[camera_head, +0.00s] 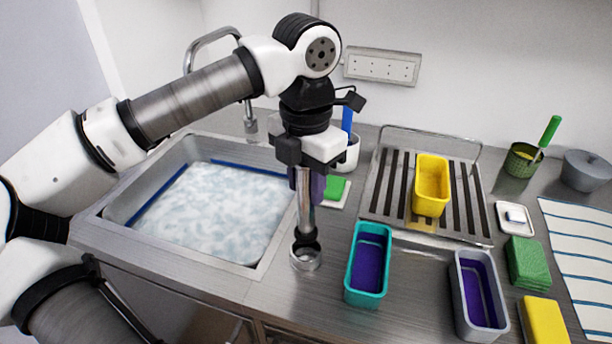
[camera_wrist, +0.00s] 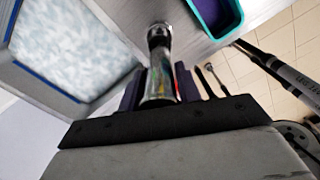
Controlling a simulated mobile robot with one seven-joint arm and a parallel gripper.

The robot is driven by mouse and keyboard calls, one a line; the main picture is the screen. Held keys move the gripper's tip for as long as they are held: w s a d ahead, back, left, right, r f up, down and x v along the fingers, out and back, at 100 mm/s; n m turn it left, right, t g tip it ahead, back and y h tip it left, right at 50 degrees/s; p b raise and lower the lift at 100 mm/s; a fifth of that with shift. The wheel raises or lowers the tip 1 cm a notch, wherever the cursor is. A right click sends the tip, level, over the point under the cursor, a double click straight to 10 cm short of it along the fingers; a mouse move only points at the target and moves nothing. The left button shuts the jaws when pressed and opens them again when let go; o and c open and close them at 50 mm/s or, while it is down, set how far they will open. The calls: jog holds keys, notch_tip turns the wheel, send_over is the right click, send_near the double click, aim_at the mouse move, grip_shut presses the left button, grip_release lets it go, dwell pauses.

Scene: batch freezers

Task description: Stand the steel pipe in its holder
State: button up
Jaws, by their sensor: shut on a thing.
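The steel pipe (camera_head: 306,208) is a shiny upright tube with a dark lower part. My gripper (camera_head: 305,184) is shut on its upper part, with purple finger pads on either side. The holder (camera_head: 305,261) is a short round steel cup on the counter, just right of the sink's front corner. The pipe's lower end is at the holder's mouth; I cannot tell whether it is inside or just above. In the wrist view the pipe (camera_wrist: 160,78) runs away from my gripper (camera_wrist: 160,95) towards the counter, and its far end hides most of the holder.
A teal bin (camera_head: 386,262) stands close right of the holder. The water-filled sink (camera_head: 258,270) is to the left. Behind are a green sponge (camera_head: 334,188) and a drying rack (camera_head: 482,222) with a yellow bin (camera_head: 432,183). A grey bin (camera_head: 462,299) stands further right.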

aim_at(306, 212)
jog(key=shift+w+f+b, duration=0.1)
jog(key=shift+f+b, duration=1.65)
jog(key=shift+f, duration=1.15)
jog(key=shift+b, duration=0.4)
jog(key=shift+f+b, duration=0.7)
jog(key=shift+f, duration=0.05)
jog(key=o, duration=0.6)
jog(key=shift+r, duration=0.1)
jog(key=shift+r, duration=0.1)
jog(key=shift+r+p, duration=3.65)
jog(key=shift+r, duration=1.8)
